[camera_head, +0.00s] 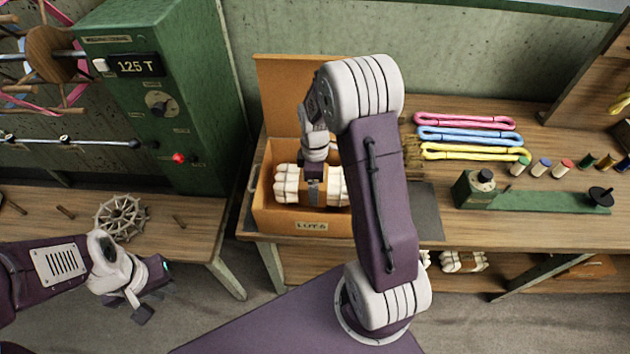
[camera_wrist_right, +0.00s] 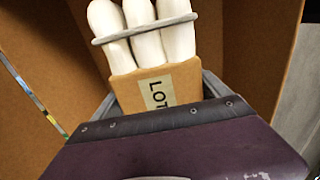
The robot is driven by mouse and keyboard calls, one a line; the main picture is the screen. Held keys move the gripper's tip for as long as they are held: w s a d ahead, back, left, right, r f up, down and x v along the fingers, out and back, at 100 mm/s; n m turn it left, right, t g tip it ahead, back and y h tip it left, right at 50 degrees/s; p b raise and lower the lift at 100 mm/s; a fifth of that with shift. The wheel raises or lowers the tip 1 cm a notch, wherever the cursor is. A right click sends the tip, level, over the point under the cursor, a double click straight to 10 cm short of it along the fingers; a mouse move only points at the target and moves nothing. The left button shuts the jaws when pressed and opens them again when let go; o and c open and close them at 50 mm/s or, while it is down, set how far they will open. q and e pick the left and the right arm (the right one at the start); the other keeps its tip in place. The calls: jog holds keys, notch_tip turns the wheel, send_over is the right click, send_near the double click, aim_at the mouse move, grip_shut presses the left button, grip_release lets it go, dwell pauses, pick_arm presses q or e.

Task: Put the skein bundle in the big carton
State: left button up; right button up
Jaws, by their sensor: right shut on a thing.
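The skein bundle (camera_head: 288,184) is a row of white skeins with a tan paper band. It is inside the big carton (camera_head: 284,221), an open orange-brown box with a raised back flap and a lot label. My right gripper (camera_head: 314,187) reaches down into the carton and is shut on the bundle's band. In the right wrist view the bundle (camera_wrist_right: 146,32) shows its grey tie and "LOT" label between the fingers; whether it touches the carton floor is hidden. My right arm hides the carton's right side. My left gripper (camera_head: 132,304) is open and empty, low at the left.
Pink, blue and yellow skeins (camera_head: 468,136) lie right of the carton, with several small spools (camera_head: 541,168) and a green winder (camera_head: 530,198). A green machine (camera_head: 165,90) stands at the left. More white bundles (camera_head: 463,262) lie on the lower shelf.

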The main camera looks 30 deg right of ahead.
jog(key=shift+f+b, duration=0.6)
jog(key=shift+f, duration=0.55)
jog(key=o, duration=1.9)
notch_tip(320, 180, up, 9)
jog(key=shift+r, duration=0.1)
jog(key=shift+p, duration=0.3)
